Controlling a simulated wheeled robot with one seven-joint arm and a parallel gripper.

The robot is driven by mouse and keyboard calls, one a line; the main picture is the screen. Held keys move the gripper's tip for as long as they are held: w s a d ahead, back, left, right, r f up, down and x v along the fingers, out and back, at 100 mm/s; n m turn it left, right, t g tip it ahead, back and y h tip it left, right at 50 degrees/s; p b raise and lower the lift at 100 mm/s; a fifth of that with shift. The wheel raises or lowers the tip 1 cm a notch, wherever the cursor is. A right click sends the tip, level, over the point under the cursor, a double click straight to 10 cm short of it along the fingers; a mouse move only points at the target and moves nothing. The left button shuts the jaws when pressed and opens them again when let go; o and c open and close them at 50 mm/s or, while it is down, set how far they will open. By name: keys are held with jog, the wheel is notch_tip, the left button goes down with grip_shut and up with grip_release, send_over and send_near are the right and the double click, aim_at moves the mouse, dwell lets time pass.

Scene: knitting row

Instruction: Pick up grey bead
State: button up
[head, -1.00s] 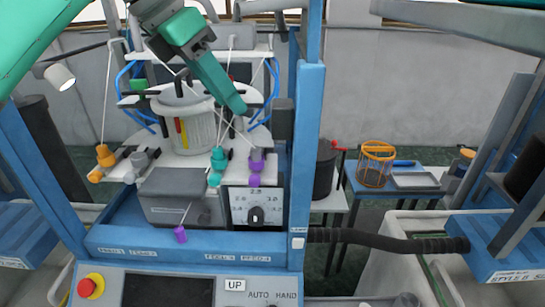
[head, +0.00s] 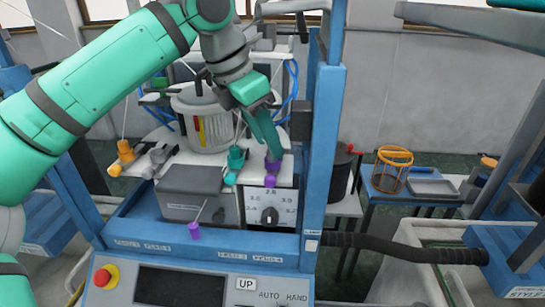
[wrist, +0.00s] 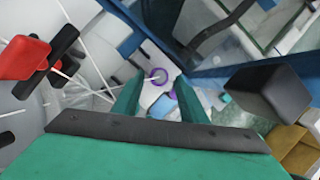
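A grey piece (head: 158,156), the only grey one in a row of coloured pieces, sits on the white shelf between an orange piece (head: 125,152) and a teal piece (head: 235,160). I cannot tell which part of it is a separate bead. My gripper (head: 272,148) points down at the right end of the row, just above a purple piece (head: 272,170), well right of the grey one. In the wrist view my gripper (wrist: 158,98) has its two fingers apart with nothing held. A purple ring (wrist: 159,75) shows beyond the gap.
A grey box (head: 190,185) and a dial panel (head: 270,208) stand below the row. A white ribbed drum (head: 205,120) is behind it. A blue upright post (head: 322,150) stands close right of my gripper. Thin yarns run above the shelf.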

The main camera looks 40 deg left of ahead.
jog(key=shift+x, duration=1)
grip_shut()
jog(key=shift+r, duration=0.15)
jog(key=shift+r, duration=0.5)
jog(key=shift+v, duration=1.2)
jog(key=s+a, duration=0.3)
jog(key=s, duration=0.5)
jog(key=s+a, duration=0.3)
jog(key=s, duration=0.4)
jog(key=shift+s+a, duration=0.3)
jog(key=shift+s, duration=0.1)
